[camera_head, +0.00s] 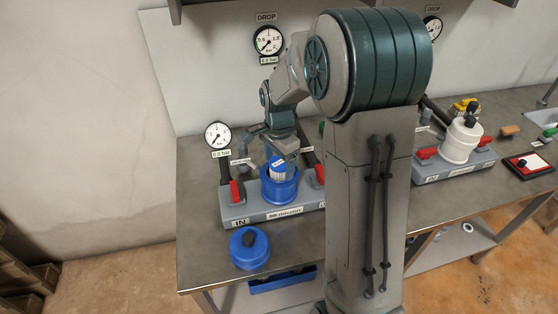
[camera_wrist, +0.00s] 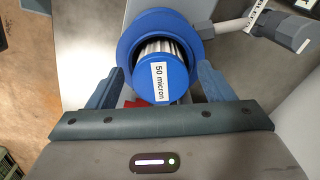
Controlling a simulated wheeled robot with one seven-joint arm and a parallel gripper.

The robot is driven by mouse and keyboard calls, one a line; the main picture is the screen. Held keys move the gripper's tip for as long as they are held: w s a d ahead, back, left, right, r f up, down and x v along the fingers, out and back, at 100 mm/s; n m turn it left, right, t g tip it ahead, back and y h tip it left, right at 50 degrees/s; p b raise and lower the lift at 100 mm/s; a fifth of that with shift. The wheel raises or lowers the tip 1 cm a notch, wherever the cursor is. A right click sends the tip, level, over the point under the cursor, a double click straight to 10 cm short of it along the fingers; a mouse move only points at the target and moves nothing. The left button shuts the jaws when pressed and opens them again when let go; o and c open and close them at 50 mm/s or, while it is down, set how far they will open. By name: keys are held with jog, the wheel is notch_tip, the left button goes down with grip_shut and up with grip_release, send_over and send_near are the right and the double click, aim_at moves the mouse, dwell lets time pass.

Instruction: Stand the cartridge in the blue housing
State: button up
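The white pleated cartridge (camera_head: 278,173) has a blue end cap and sticks up out of the open blue housing (camera_head: 279,192). In the wrist view the cartridge (camera_wrist: 162,80) carries a "50 micron" label, and its lower part is hidden inside the housing (camera_wrist: 128,45). I cannot tell whether it rests on the bottom. My gripper (camera_wrist: 159,76) is open, with one finger on each side of the cartridge cap and a visible gap on both sides. In the head view my gripper (camera_head: 279,150) is just above the housing.
The blue lid (camera_head: 249,248) with a dark knob lies on the bench (camera_head: 200,250) in front of the manifold base (camera_head: 235,212). Red valve handles (camera_head: 235,191) flank the housing. A white housing (camera_head: 461,142) stands further right. Gauges (camera_head: 218,138) are behind.

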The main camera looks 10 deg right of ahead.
jog(key=shift+r+p, duration=0.45)
jog(key=shift+r, duration=0.05)
notch_tip(320, 180, up, 12)
jog(key=s+f+n+t, duration=0.2)
jog(key=s+n, duration=1.1)
jog(key=s, duration=0.8)
jog(key=shift+n+t, duration=0.3)
jog(key=shift+t, duration=0.2)
